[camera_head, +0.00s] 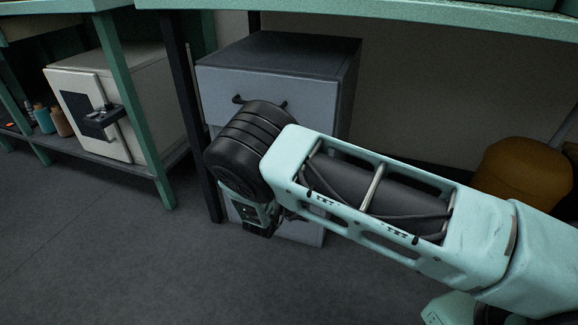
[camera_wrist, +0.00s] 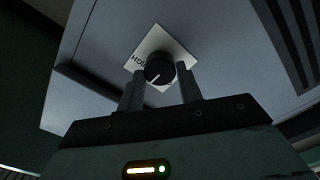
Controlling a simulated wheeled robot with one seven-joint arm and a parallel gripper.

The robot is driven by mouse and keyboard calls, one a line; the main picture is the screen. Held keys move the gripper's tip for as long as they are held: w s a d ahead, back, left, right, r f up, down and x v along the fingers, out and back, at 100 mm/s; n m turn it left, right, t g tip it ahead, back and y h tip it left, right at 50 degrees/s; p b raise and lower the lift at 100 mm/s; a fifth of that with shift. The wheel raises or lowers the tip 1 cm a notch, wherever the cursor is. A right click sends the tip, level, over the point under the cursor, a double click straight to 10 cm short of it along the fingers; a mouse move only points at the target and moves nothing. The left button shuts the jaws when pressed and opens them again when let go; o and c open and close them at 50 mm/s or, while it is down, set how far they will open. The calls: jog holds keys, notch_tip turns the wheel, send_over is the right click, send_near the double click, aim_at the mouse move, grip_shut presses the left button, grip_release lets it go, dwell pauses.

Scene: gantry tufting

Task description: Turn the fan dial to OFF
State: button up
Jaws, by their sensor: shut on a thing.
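The plate is on a pale grey panel (camera_wrist: 215,45). My gripper (camera_wrist: 160,82) has its two dark fingers on either side of the knob, shut on it. The other dial markings are too small or hidden to read. In the head view my own arm hides the dial and the fingertips.
In the head view a grey drawer cabinet (camera_head: 275,90) stands under a green-edged bench (camera_head: 400,12), behind my arm. A white box with a door (camera_head: 90,120) sits on a low shelf at left. An orange-brown drum (camera_head: 525,172) stands at right. The floor (camera_head: 95,250) at front left is clear.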

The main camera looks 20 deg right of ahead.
jog(key=n+p, duration=0.2)
jog(key=n, duration=1)
jog(key=shift+n+p, duration=0.3)
dwell(0.4)
jog(key=o, duration=1)
jog(key=p+v, duration=0.4)
jog(key=v, duration=1.3)
jog(key=shift+s+a, duration=0.1)
jog(key=shift+s, duration=0.05)
